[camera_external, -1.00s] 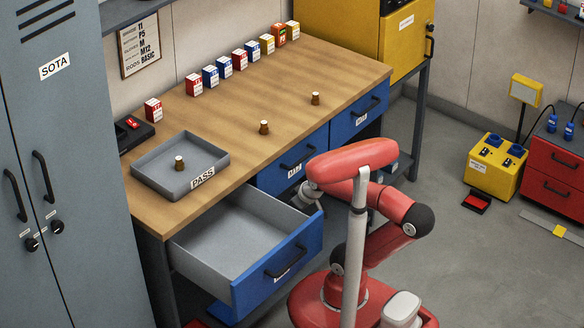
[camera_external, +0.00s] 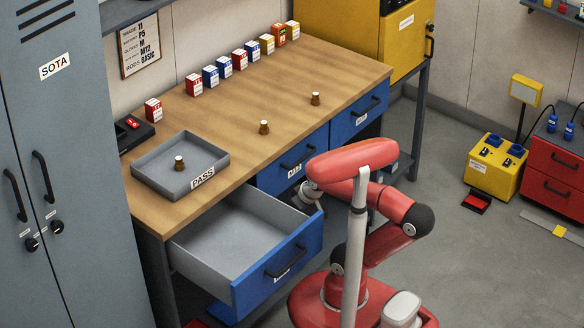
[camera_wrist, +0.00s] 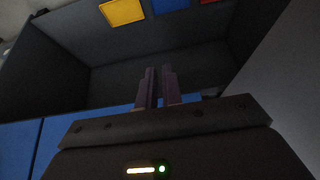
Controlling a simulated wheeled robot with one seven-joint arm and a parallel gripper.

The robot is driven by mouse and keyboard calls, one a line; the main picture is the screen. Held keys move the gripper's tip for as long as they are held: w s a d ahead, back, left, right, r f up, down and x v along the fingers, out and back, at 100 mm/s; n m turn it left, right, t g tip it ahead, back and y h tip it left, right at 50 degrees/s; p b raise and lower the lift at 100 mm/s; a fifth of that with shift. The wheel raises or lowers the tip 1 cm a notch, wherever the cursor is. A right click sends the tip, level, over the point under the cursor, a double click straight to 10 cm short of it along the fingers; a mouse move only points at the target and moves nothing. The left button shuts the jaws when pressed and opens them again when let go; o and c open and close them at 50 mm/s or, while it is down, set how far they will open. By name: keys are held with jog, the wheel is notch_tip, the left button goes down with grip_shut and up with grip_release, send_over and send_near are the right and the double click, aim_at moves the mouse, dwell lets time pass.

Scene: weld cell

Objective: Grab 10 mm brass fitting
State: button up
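Three small brass fittings show in the external view. One (camera_external: 179,164) stands in the grey PASS tray (camera_external: 221,160). A second (camera_external: 264,127) stands on the middle of the bench top, and a third (camera_external: 315,98) further right. I cannot read their sizes. My gripper is low in front of the bench, mostly hidden behind my red arm, below the bench top and apart from all three fittings. In the wrist view my gripper's two fingers (camera_wrist: 158,78) are close together with a narrow gap. No fitting shows between them, and how far they are open is unclear.
The left drawer (camera_external: 240,217) is pulled out and looks empty, beside my arm. Two blue drawers (camera_external: 358,112) to the right are shut. Several small boxes (camera_external: 239,60) line the back of the bench (camera_external: 225,117). Its middle is largely clear. A grey locker (camera_external: 60,130) stands left.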

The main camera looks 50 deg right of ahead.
jog(key=o, duration=1)
jog(key=shift+c, duration=0.2)
notch_tip(320, 180, up, 31)
jog(key=t+b, duration=0.1)
send_near(265, 123)
jog(key=x, duration=0.3)
jog(key=shift+b+x, duration=0.5)
jog(key=shift+x, duration=3.4)
